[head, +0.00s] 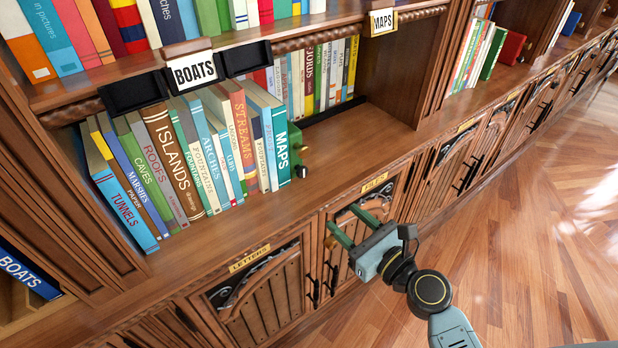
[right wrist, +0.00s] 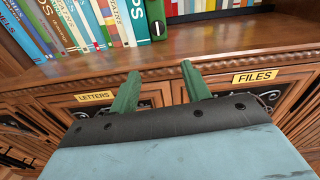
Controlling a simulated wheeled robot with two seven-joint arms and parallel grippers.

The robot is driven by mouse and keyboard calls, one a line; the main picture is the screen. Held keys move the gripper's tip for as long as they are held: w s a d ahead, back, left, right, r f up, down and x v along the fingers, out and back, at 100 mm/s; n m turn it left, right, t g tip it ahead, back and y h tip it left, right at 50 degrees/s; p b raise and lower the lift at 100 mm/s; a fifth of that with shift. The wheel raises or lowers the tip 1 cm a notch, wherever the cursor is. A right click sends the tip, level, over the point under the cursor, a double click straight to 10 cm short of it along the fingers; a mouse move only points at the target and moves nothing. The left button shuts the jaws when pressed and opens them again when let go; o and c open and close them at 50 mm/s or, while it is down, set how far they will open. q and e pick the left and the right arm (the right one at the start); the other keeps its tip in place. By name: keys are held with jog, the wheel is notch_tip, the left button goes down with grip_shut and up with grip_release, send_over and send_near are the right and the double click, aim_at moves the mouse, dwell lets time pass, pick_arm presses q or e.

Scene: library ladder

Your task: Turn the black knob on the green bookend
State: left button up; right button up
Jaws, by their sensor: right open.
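The green bookend (head: 296,145) stands upright on the middle shelf, against the right end of the book row. A small dark knob (head: 302,171) sits low on its right side. The bookend is cut off at the top edge of the right wrist view (right wrist: 156,16). My right gripper (head: 345,218) is open and empty, in front of the cabinet doors. It is below and to the right of the bookend, apart from it. Its two green fingers (right wrist: 160,70) point toward the shelf edge in the right wrist view. My left gripper is not in view.
Upright books (head: 170,165) fill the shelf left of the bookend. The shelf board (head: 350,140) to its right is bare. Cabinet doors (head: 265,290) lie below the shelf's front edge.

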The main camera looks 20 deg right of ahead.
aim_at(304, 172)
jog(key=shift+m+t, duration=0.3)
jog(key=shift+m, duration=0.1)
jog(key=x, duration=0.4)
jog(key=r+x, duration=0.1)
jog(key=x, duration=0.4)
jog(key=r+x, duration=0.1)
jog(key=x, duration=0.3)
jog(key=shift+w+a, duration=0.1)
jog(key=shift+a, duration=0.05)
jog(key=c, duration=1)
jog(key=shift+o, duration=0.2)
